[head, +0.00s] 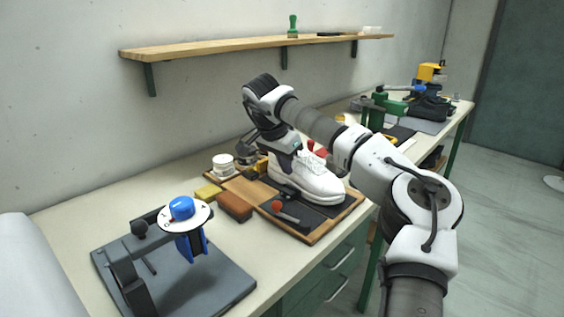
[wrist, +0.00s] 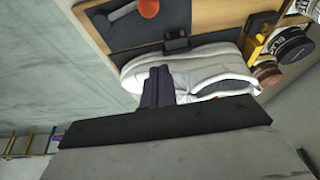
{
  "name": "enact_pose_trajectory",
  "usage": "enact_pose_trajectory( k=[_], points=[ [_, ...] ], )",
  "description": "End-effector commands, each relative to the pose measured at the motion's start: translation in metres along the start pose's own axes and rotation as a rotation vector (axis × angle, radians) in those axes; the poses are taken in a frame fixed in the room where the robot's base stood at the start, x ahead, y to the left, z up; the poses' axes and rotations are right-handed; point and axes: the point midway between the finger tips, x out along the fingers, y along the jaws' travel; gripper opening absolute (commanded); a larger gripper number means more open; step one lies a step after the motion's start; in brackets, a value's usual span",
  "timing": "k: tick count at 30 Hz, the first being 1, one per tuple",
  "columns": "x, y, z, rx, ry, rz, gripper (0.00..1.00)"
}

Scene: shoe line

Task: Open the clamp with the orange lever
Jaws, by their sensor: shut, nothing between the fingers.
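The orange lever's round knob (head: 277,206) is at the near left of the white shoe (head: 312,181), low over a dark mat. In the wrist view the orange knob (wrist: 148,8) ends a grey bar at the top, with a black clamp base (wrist: 177,42) close to the shoe. My gripper (head: 287,170) is shut and empty, pointing down by the shoe's far left part, apart from the lever. In the wrist view my gripper's fingertips (wrist: 157,70) overlap the shoe (wrist: 205,65); I cannot tell whether they touch it. The clamp's exact lever position is unclear.
A wooden board (head: 318,236) carries the mat and shoe. A red part (head: 318,149) shows behind the shoe. Brown (head: 234,206) and yellow blocks (head: 208,193) and a white jar (head: 223,163) stand left. A blue-topped fixture (head: 182,208) is at the front left.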

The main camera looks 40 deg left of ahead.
Motion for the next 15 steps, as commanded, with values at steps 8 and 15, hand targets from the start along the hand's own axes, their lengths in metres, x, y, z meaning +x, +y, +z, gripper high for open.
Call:
enact_pose_trajectory(
  k=[8,15],
  points=[
    [0.061,0.0,0.001,0.0,-0.004,0.001,0.0],
    [0.062,0.0,0.031,-0.003,-0.002,-0.001,0.0]
  ],
)
